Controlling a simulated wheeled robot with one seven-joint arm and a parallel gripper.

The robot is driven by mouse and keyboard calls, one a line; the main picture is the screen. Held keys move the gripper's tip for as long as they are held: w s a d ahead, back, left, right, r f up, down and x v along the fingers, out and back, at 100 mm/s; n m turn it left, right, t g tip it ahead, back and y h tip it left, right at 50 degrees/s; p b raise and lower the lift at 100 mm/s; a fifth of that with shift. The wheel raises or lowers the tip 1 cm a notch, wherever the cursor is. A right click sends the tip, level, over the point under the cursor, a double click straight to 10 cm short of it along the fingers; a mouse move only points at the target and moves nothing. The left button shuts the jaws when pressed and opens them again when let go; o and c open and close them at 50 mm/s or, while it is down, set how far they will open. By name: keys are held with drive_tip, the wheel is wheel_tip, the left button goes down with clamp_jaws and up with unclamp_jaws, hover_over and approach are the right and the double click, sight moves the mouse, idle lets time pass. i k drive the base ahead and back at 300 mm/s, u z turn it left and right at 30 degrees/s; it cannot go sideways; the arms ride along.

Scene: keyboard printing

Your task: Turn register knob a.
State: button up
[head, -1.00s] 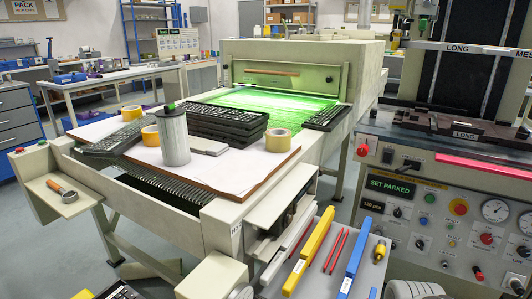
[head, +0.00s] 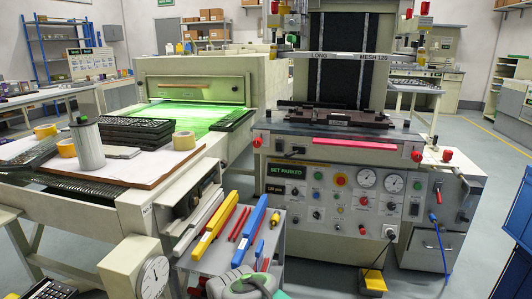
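The printing press (head: 330,185) stands right of centre in the head view, with several knobs on its front panel and at its bed edges. A red knob (head: 257,142) is at the bed's left corner, another red knob (head: 417,157) at its right corner, and a third red knob (head: 447,155) on an arm beyond it. I cannot tell which one is register knob a; the small labels are not readable. A grey and green rounded part at the bottom edge looks like my arm. My gripper's fingers are not in view.
A grey cart (head: 215,262) with yellow and blue squeegees stands in front, between me and the press. The green-lit conveyor dryer (head: 200,75) is at left.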

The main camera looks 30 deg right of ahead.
sight(258, 142)
drive_tip(key=u, duration=0.2)
drive_tip(key=k, duration=0.2)
drive_tip(key=z, duration=0.95)
